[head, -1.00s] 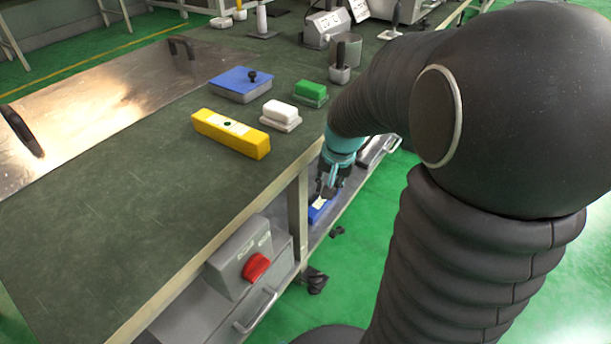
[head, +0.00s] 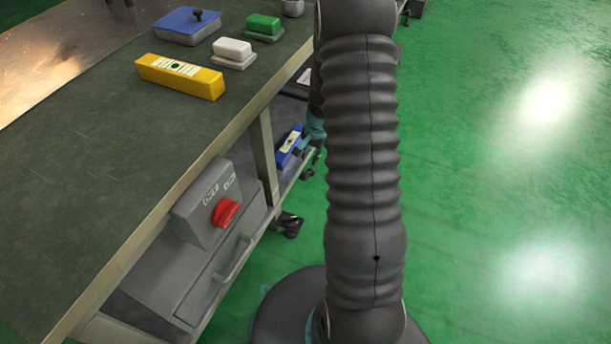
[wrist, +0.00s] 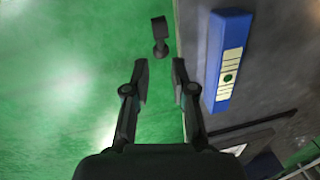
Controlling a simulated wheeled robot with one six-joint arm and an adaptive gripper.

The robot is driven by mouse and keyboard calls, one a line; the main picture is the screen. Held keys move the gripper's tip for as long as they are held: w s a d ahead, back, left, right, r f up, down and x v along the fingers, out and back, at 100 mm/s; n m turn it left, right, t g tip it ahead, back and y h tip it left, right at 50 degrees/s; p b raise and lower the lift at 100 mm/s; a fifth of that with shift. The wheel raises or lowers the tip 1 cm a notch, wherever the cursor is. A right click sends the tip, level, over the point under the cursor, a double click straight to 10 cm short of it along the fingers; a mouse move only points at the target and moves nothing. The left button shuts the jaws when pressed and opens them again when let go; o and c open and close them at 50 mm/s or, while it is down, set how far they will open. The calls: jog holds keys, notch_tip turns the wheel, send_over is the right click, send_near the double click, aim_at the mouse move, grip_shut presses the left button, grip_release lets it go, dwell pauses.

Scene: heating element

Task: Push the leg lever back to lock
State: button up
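In the wrist view, a small black lever-like piece (wrist: 159,34) with a flat square end stands out over the green floor beside the bench edge. I take it to be the leg lever. My gripper (wrist: 159,68) is open and empty, with its two fingers apart. The piece lies just beyond the fingertips, roughly in line with the gap; I cannot tell whether they touch. In the head view, my gripper (head: 302,150) is low beside the bench's lower shelf, partly hidden by my arm. A black leg foot (head: 289,224) shows below the near bench corner.
A blue box (wrist: 229,60) lies on the lower shelf right of my fingers; it also shows in the head view (head: 289,146). A switch box with a red knob (head: 225,212) and a drawer handle (head: 232,262) are nearby. Green floor (head: 500,180) on the right is clear.

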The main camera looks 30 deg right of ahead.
aim_at(306, 175)
jog(key=f, duration=0.3)
jog(key=w+f+b, duration=0.1)
jog(key=f, duration=0.3)
jog(key=a+f+b, duration=0.1)
jog(key=f, duration=0.3)
jog(key=shift+w+f, duration=0.2)
jog(key=shift+w, duration=0.05)
jog(key=shift+c, duration=0.3)
grip_shut()
